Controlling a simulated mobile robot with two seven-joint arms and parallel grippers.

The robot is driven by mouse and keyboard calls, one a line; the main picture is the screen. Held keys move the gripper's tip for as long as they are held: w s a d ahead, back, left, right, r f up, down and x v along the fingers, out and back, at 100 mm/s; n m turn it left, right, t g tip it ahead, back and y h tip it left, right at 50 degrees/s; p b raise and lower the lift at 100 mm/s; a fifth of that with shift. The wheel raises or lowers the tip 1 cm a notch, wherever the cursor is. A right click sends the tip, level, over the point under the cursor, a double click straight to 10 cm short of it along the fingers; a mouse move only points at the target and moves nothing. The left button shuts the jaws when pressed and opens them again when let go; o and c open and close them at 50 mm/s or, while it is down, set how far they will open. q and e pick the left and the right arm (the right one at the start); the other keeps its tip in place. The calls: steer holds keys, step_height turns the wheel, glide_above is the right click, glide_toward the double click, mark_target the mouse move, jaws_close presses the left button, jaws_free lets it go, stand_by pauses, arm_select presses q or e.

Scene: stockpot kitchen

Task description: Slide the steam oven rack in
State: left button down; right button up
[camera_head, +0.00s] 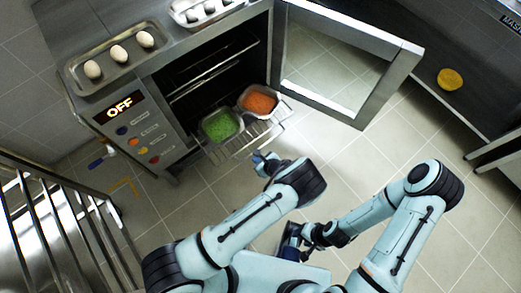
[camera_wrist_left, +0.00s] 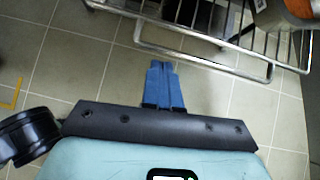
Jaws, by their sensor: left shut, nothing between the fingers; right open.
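The steam oven (camera_head: 165,110) has its glass door (camera_head: 345,70) swung open to the right. The wire oven rack (camera_head: 262,138) sticks out of the oven's front. A pan of green food (camera_head: 220,126) and a pan of orange food (camera_head: 260,101) stand on it. My left gripper (camera_head: 262,160) is just in front of the rack's outer edge. In the left wrist view its blue fingers (camera_wrist_left: 162,85) are shut and empty, pointing at the rack's front bars (camera_wrist_left: 205,55), with a gap of floor visible between. My right gripper (camera_head: 290,240) is open, low near my body, partly hidden by my arms.
A tray with eggs (camera_head: 112,62) and another tray (camera_head: 200,10) sit on the oven top. The control panel display (camera_head: 119,107) reads OFF. A metal rail shelf (camera_head: 60,215) stands at left. A yellow round item (camera_head: 450,79) lies on the right lower shelf. Tiled floor ahead is clear.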

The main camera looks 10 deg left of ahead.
arm_select(q)
steer(key=shift+m+t, duration=0.6)
steer(key=w+a+f, duration=0.1)
steer(key=w, duration=0.1)
steer(key=w+a+f+b, duration=0.1)
steer(key=w+f, duration=0.1)
steer(key=w+a+f, duration=0.1)
steer(key=w+f, duration=0.1)
steer(key=shift+w+a+f, duration=0.1)
steer(key=shift+w+a, duration=0.15)
steer(key=shift+a, duration=0.05)
steer(key=shift+w+a+f+b, duration=0.15)
steer(key=shift+w+f+b, duration=0.05)
steer(key=shift+b, duration=0.1)
steer(key=shift+a, duration=0.1)
